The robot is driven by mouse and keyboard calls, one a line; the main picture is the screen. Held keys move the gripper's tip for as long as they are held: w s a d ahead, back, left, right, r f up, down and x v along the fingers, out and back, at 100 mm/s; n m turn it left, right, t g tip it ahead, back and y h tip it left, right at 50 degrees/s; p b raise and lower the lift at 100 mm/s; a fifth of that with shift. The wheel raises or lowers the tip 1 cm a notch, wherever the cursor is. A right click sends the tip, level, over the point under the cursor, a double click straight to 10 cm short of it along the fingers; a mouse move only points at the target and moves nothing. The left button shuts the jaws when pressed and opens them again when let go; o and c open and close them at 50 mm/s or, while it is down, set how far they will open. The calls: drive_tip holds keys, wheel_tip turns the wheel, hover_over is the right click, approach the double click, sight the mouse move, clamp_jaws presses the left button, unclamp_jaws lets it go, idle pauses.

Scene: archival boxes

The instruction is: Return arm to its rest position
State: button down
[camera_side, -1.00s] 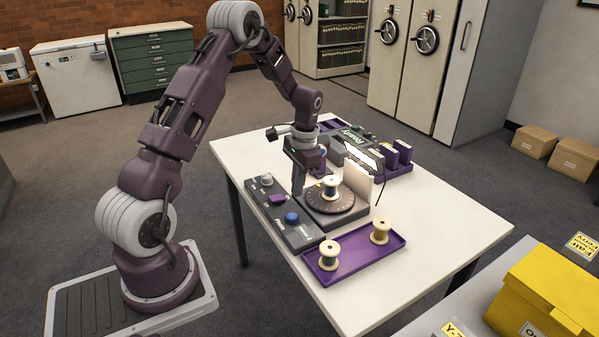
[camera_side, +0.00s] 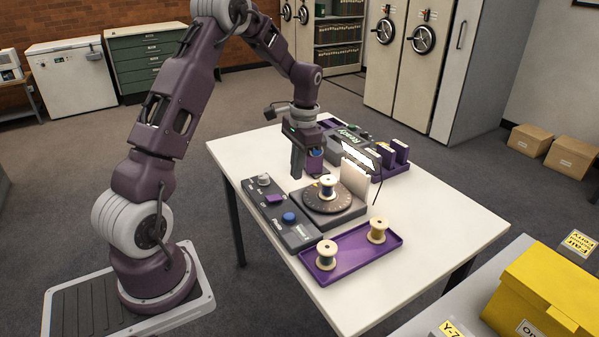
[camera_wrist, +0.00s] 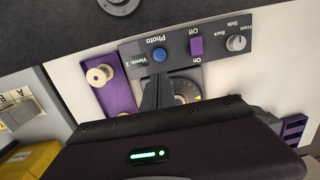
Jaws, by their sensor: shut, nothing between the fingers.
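My gripper (camera_side: 297,172) is shut and empty. It hangs above the table behind the turntable, clear of the things below it in the side view. In the wrist view its dark fingers (camera_wrist: 157,97) cover part of the turntable. The dark round turntable (camera_side: 318,203) carries one spool (camera_side: 328,186), which is hidden in the wrist view. Two more spools, one near (camera_side: 326,254) and one farther right (camera_side: 377,230), stand in the purple tray (camera_side: 345,272).
The control panel (camera_side: 276,215) with a blue button and purple switch lies left of the turntable. A pale upright board (camera_side: 355,180) stands behind it. A "Ready" unit (camera_side: 347,146) and purple rack (camera_side: 392,166) stand farther back. A yellow box (camera_side: 548,290) is at lower right.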

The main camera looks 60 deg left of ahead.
drive_tip(key=s+d+r+t, duration=0.2)
drive_tip(key=s+d+r, duration=0.2)
drive_tip(key=d+r, duration=0.35)
drive_tip(key=s+d+r+t, duration=0.1)
drive_tip(key=s+d+r, duration=0.2)
drive_tip(key=d+r, duration=0.4)
drive_tip(key=s+d+r+t, duration=0.1)
drive_tip(key=s+d, duration=0.3)
drive_tip(key=s, duration=0.4)
drive_tip(key=s+d+r+t, duration=0.2)
drive_tip(key=s+d, duration=0.2)
drive_tip(key=s, duration=0.3)
drive_tip(key=shift+s+d+t+h, duration=0.25)
drive_tip(key=shift+s+t+h, duration=0.05)
drive_tip(key=shift+s, duration=0.05)
